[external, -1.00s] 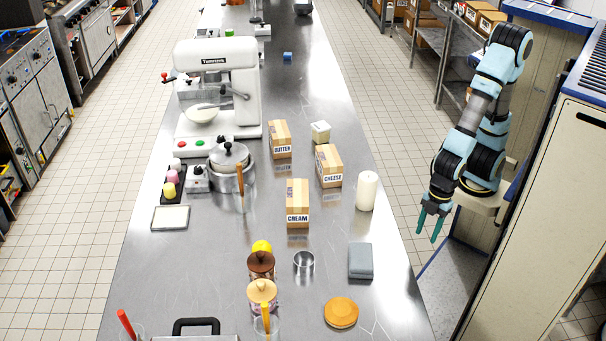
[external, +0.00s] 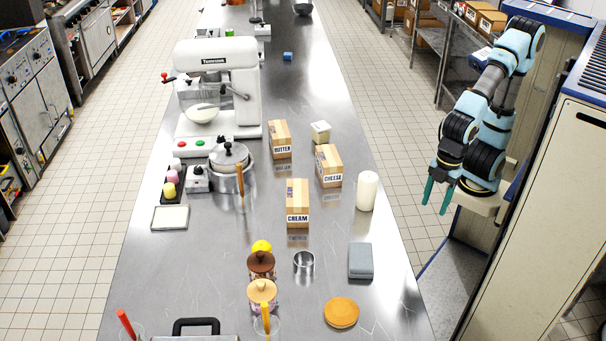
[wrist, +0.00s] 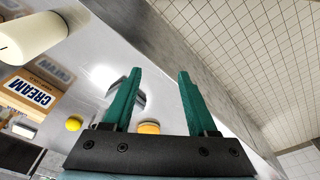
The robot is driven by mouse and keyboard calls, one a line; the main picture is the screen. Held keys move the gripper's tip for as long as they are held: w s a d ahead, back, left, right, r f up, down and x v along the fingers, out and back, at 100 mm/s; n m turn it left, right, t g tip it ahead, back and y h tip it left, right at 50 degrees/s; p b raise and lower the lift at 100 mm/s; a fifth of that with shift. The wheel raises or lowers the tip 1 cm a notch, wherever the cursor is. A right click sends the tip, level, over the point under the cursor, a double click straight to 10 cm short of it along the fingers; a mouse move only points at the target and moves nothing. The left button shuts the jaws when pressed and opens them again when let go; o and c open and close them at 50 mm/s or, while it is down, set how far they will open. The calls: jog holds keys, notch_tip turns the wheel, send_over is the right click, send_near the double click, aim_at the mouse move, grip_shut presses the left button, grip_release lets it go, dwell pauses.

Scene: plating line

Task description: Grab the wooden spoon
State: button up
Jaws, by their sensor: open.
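A thin brown stick-like handle (external: 240,184) stands in front of the steel pot (external: 222,182) on the counter in the external view. It may be the wooden spoon, but I cannot tell it from a pot handle. No wooden spoon shows clearly in the wrist view. My gripper (external: 437,198) is open and empty, with its green fingers pointing down beyond the counter's right edge, well away from the pot. In the wrist view my gripper (wrist: 160,76) has its fingers wide apart with nothing between them.
A tall cabinet (external: 535,210) stands right of my arm.

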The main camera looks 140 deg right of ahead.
notch_tip(320, 180, up, 6)
jog(key=m+t+h+b, duration=0.1)
jog(key=m+t+h, duration=0.55)
jog(key=t, duration=0.35)
send_over(241, 186)
jog(key=s+a, duration=0.3)
jog(key=s, duration=0.4)
notch_tip(241, 186, down, 6)
jog(key=r, duration=0.1)
jog(key=shift+n+h, duration=0.35)
jog(key=shift+n, duration=0.1)
jog(key=p+x, duration=0.3)
jog(key=x, duration=0.8)
jog(key=shift+a, duration=0.1)
grip_shut()
jog(key=shift+r, duration=0.1)
